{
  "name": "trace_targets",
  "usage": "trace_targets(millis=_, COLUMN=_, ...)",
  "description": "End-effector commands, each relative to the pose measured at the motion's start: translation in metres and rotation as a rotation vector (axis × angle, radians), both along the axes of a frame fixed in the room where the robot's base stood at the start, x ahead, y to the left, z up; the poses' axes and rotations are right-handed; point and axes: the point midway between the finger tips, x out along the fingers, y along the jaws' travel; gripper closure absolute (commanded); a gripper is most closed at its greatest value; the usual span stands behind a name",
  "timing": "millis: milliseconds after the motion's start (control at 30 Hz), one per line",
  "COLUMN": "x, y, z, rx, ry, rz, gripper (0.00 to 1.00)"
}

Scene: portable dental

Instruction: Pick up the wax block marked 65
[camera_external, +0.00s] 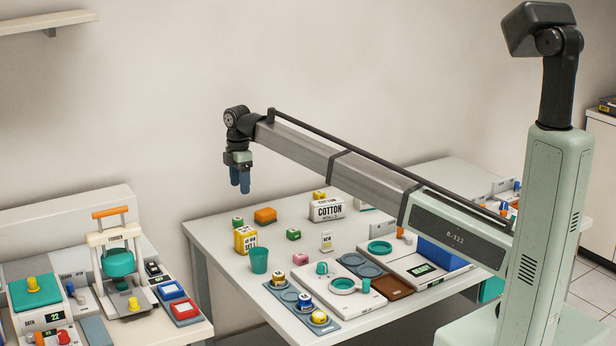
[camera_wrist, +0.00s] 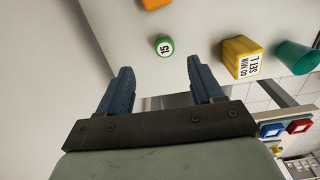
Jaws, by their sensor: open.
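My gripper (camera_external: 240,186) hangs high above the back left of the table, fingers down and apart, with nothing between them. It also shows in the wrist view (camera_wrist: 162,72). No mark 65 can be read in either view. A small green block (camera_wrist: 165,46) beyond the fingertips reads 15; it appears to be the green block (camera_external: 237,222) near the table's back left edge. Other small blocks are a green one (camera_external: 293,234), a pink one (camera_external: 300,258) and a yellow one (camera_external: 319,195); their marks are too small to read.
A yellow box (camera_external: 246,240), an orange block (camera_external: 265,215) and a teal cup (camera_external: 259,260) stand at the table's left. A COTTON box (camera_external: 327,210) stands behind. A separate bench (camera_external: 198,330) with devices is at left.

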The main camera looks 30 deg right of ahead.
Motion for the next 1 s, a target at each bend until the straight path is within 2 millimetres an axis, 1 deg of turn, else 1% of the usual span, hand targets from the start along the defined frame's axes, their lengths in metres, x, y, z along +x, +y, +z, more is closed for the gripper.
trace_targets(millis=33, x=0.006, y=-0.019, z=0.0, rx=0.0, ry=0.0, rz=-0.021, gripper=0.34)
trace_targets(millis=67, x=0.009, y=-0.03, z=0.001, rx=0.0, ry=-0.001, rz=-0.033, gripper=0.34)
trace_targets(millis=167, x=0.023, y=-0.08, z=0.002, rx=0.0, ry=-0.002, rz=-0.088, gripper=0.34)
trace_targets(millis=200, x=0.028, y=-0.103, z=0.003, rx=0.0, ry=-0.003, rz=-0.113, gripper=0.34)
trace_targets(millis=267, x=0.036, y=-0.137, z=0.005, rx=0.001, ry=-0.005, rz=-0.149, gripper=0.34)
trace_targets(millis=300, x=0.04, y=-0.158, z=0.006, rx=0.001, ry=-0.006, rz=-0.172, gripper=0.34)
trace_targets(millis=400, x=0.048, y=-0.205, z=0.009, rx=0.002, ry=-0.008, rz=-0.222, gripper=0.34)
trace_targets(millis=467, x=0.051, y=-0.229, z=0.01, rx=0.002, ry=-0.009, rz=-0.248, gripper=0.34)
trace_targets(millis=500, x=0.053, y=-0.245, z=0.011, rx=0.002, ry=-0.01, rz=-0.264, gripper=0.34)
trace_targets(millis=567, x=0.055, y=-0.266, z=0.012, rx=0.002, ry=-0.01, rz=-0.286, gripper=0.34)
trace_targets(millis=600, x=0.056, y=-0.279, z=0.013, rx=0.002, ry=-0.011, rz=-0.297, gripper=0.34)
trace_targets(millis=767, x=0.06, y=-0.331, z=0.018, rx=0.001, ry=-0.011, rz=-0.297, gripper=0.34)
trace_targets(millis=1000, x=0.062, y=-0.329, z=0.02, rx=0.0, ry=-0.003, rz=-0.076, gripper=0.34)
